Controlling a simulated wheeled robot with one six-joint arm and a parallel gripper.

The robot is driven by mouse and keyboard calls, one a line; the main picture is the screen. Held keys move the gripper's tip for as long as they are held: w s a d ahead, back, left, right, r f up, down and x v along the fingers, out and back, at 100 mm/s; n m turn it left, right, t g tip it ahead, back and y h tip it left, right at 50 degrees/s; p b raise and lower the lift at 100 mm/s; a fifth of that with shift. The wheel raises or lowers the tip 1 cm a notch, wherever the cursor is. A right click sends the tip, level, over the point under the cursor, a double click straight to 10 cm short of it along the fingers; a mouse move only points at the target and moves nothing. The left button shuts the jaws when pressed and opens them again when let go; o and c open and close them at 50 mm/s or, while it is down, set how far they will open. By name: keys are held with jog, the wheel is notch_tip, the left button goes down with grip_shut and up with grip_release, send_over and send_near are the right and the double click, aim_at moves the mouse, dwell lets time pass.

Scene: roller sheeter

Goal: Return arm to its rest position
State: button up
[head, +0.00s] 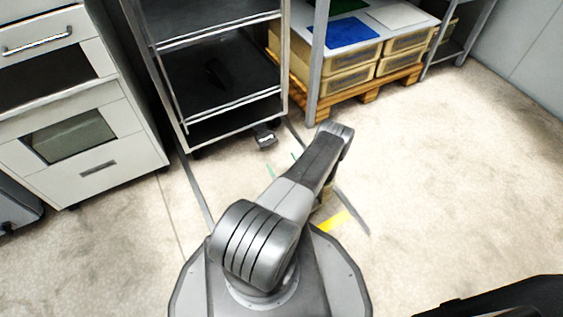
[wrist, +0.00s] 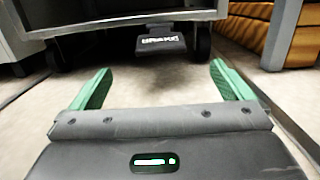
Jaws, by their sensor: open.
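My gripper shows in the wrist view (wrist: 162,88) with its two green fingers spread wide apart and nothing between them. Beyond the fingers is a dark pedal marked "BRAKE" (wrist: 160,41), under the lower edge of a wheeled rack (wrist: 110,22). The fingers look apart from the pedal. In the head view my arm reaches forward and to the right from my base, low over the floor. The gripper is mostly hidden behind the arm there, with small green bits showing left of the arm. The pedal (head: 265,137) also shows at the foot of the rack (head: 235,105).
A grey cabinet with drawers (head: 95,120) stands at the left. Yellowish crates (head: 350,80) sit on a wooden pallet (head: 370,95) under a shelf frame at the back right. A yellow floor mark (head: 334,222) lies beside my arm.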

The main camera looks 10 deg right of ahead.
aim_at(265, 136)
jog(key=b+x, duration=0.1)
jog(key=x, duration=1.3)
jog(key=shift+b, duration=0.3)
jog(key=shift+r, duration=0.2)
jog(key=shift+s+f, duration=0.1)
